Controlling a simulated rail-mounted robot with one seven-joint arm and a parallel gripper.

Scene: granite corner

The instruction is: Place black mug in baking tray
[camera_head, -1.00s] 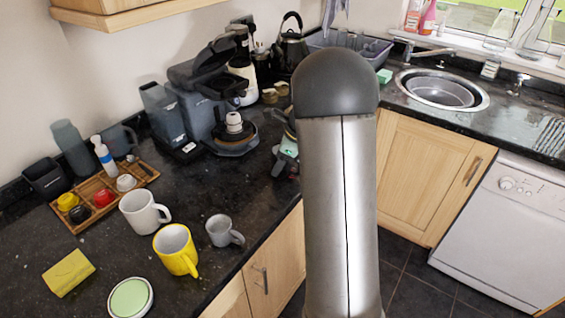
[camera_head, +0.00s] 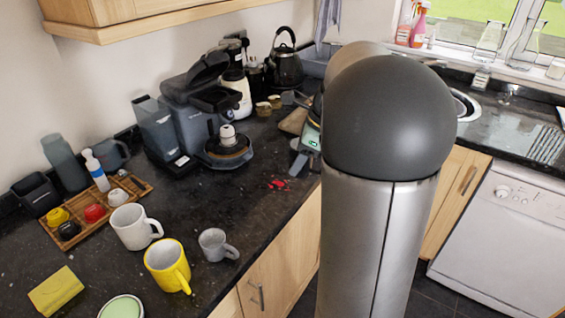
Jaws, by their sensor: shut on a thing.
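My gripper (camera_head: 303,158) shows only in part, at the left side of my arm above the counter's front edge. My arm hides the rest of it. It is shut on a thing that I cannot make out. No mug that is clearly black stands out on the counter. A dark blue-grey mug (camera_head: 112,156) stands at the back left beside a bottle. I cannot make out a baking tray; my large arm link covers the middle right, including most of the sink.
A white mug (camera_head: 132,229), a yellow mug (camera_head: 168,266) and a small grey mug (camera_head: 214,245) stand on the left counter (camera_head: 225,205). Behind them is a wooden rack (camera_head: 132,187) with small cups. A coffee machine (camera_head: 190,115) and a kettle (camera_head: 287,68) stand farther back.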

